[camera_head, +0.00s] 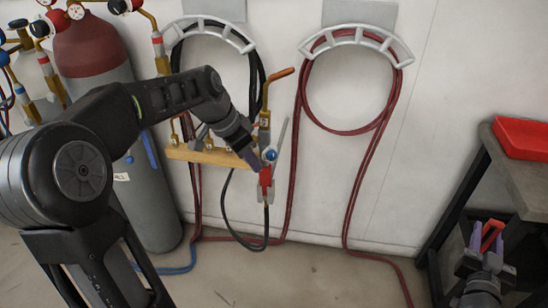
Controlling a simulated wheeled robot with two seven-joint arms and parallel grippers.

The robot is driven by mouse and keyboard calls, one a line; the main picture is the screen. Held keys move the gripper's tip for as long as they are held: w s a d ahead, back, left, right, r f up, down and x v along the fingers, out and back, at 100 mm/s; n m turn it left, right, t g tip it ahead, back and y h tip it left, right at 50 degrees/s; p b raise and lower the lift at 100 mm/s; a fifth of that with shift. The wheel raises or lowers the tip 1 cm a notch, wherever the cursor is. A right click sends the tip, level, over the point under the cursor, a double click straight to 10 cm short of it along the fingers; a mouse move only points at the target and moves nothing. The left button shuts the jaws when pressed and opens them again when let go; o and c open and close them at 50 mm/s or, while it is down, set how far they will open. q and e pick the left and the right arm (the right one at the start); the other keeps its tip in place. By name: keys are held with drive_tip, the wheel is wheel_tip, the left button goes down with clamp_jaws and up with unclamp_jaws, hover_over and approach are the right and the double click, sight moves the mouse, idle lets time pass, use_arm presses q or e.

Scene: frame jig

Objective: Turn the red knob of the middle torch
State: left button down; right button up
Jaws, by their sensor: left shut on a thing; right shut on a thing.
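A torch with a copper-coloured tip (281,75) hangs upright at the right end of a tan rack (205,155) on the wall. Near its lower end are a blue knob (270,155) and a red knob (266,177). My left gripper (256,162) reaches in from the left, its purple fingers shut at the red knob and partly hiding it. Other torches on the rack are largely hidden behind my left arm, so I cannot tell which is the middle one. My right gripper (488,243), at the lower right, is shut on a red-orange thing (493,232).
Gas cylinders with gauges (95,50) stand at the left. A black hose (257,80) and a red hose (385,100) hang on wall hooks. A dark bench (480,165) with a red tray (525,138) is at the right. Hoses cross the floor; its middle is otherwise clear.

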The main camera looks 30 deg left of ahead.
sight(495, 226)
drive_tip(key=shift+r+p, duration=1.4)
drive_tip(key=shift+r, duration=0.15)
use_arm(q)
drive_tip(key=g+h+p, duration=0.1)
drive_tip(key=h+p, duration=0.1)
drive_tip(key=p, duration=0.2)
drive_tip(key=n+g+h+p, duration=0.1)
drive_tip(key=h+p, duration=0.2)
drive_tip(key=p, duration=0.1)
drive_tip(key=a+g+h+p, duration=0.1)
drive_tip(key=h+p, duration=0.1)
drive_tip(key=p, duration=0.3)
drive_tip(key=shift+w+a+f+n, duration=0.1)
drive_tip(key=shift+w+f+n, duration=0.15)
drive_tip(key=shift+w+n, duration=0.05)
use_arm(e)
wheel_tip(495, 226, up, 13)
use_arm(q)
drive_tip(key=c, duration=1.2)
unclamp_jaws()
drive_tip(key=shift+c, duration=0.2)
drive_tip(key=shift+r, duration=0.15)
use_arm(e)
drive_tip(key=shift+a, duration=0.1)
